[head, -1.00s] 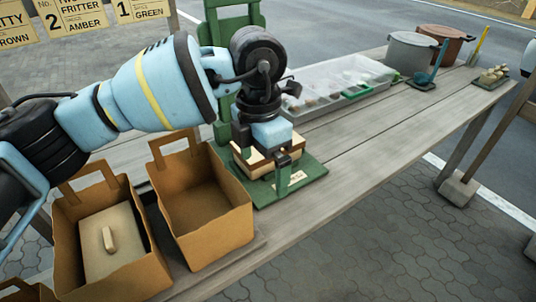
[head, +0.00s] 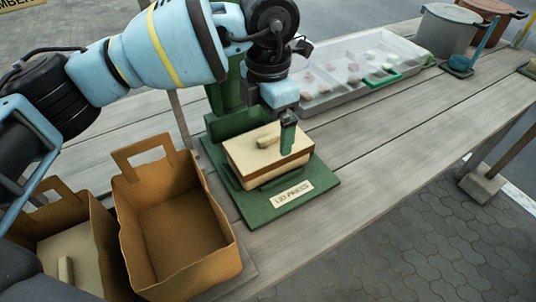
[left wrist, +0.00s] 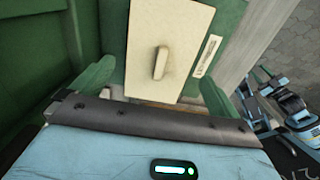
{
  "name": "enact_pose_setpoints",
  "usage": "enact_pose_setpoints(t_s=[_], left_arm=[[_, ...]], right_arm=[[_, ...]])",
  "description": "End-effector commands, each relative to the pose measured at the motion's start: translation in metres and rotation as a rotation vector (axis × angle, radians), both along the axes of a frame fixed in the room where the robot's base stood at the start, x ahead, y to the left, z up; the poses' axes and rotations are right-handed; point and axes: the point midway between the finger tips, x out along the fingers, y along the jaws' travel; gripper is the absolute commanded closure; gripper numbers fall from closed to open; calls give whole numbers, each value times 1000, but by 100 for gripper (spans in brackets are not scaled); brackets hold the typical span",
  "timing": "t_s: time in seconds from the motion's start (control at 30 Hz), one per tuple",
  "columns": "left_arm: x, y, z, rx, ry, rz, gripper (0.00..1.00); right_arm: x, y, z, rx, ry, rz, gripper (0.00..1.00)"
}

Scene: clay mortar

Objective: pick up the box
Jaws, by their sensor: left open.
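The box (head: 262,165) sits on the green lid press (head: 228,190), under its green upright. It has a cream lid with a bar handle, a brown band below the lid and a pale body. My left gripper (head: 286,130) is just above the right part of the lid in the head view; one finger shows clearly there. In the left wrist view my left gripper (left wrist: 155,88) is open, its green fingers spread, with the box lid (left wrist: 180,30) and handle ahead between and beyond them. I cannot tell whether a finger touches the box.
An open, empty-looking paper bag (head: 150,262) stands left of the press. Another bag (head: 105,240) beside it holds a cream-lidded box (head: 75,255). A clear tray (head: 350,95) with small items and a grey pot (head: 445,35) stand further back. The right-hand planks are clear.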

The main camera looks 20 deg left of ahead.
Motion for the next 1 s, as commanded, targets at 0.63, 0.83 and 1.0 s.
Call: enact_pose_setpoints(t_s=[0.63,0.83,1.0], left_arm=[[-2,1,-53,-1,0,0,0],[-1,1,-54,-1,-1,0,0],[-1,1,-53,-1,-1,0,21]], right_arm=[[-1,0,-4,-2,3,2,64],[0,0,-3,-1,2,2,64],[0,0,-3,-2,0,3,64]])
